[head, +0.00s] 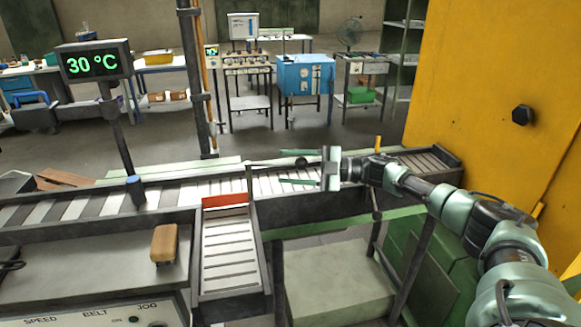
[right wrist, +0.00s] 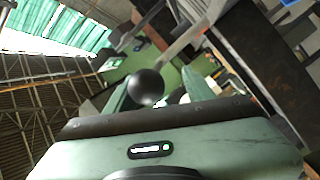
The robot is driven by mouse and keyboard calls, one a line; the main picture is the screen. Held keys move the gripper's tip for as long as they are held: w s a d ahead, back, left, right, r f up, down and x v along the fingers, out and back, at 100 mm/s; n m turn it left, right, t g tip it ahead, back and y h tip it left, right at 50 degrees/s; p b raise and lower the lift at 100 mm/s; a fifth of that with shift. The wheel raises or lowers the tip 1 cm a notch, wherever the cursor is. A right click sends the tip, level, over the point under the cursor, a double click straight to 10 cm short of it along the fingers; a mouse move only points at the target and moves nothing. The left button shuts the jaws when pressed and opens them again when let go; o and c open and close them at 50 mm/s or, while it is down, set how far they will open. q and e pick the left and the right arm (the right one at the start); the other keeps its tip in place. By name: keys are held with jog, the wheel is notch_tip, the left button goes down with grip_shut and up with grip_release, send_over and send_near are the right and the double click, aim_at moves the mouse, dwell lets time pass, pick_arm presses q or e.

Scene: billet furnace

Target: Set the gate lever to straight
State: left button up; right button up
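The gate lever (head: 275,163) is a thin bar with a black ball knob at its right end, above the far conveyor. The knob (right wrist: 146,86) shows large in the right wrist view. My right gripper (head: 290,172) points left over the conveyor, close to the knob. In the right wrist view its green fingers (right wrist: 158,97) are apart, one on each side of the knob. I cannot tell whether they touch it. A red plate (head: 225,200) stands at the mouth of the side branch conveyor (head: 229,252). My left gripper is not in view.
The main conveyor (head: 92,203) runs across the picture. A tan block (head: 164,243) sits on the control cabinet at the left, near a blue-capped post (head: 135,188). A yellow wall (head: 490,110) rises at the right. A display (head: 95,62) reads 30 °C.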

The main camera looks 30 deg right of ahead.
jog(key=shift+s+d+f+b, duration=0.1)
jog(key=shift+s+d+b, duration=0.2)
jog(key=shift+d, duration=0.05)
jog(key=b+v, duration=0.2)
jog(key=v, duration=0.5)
dwell(0.4)
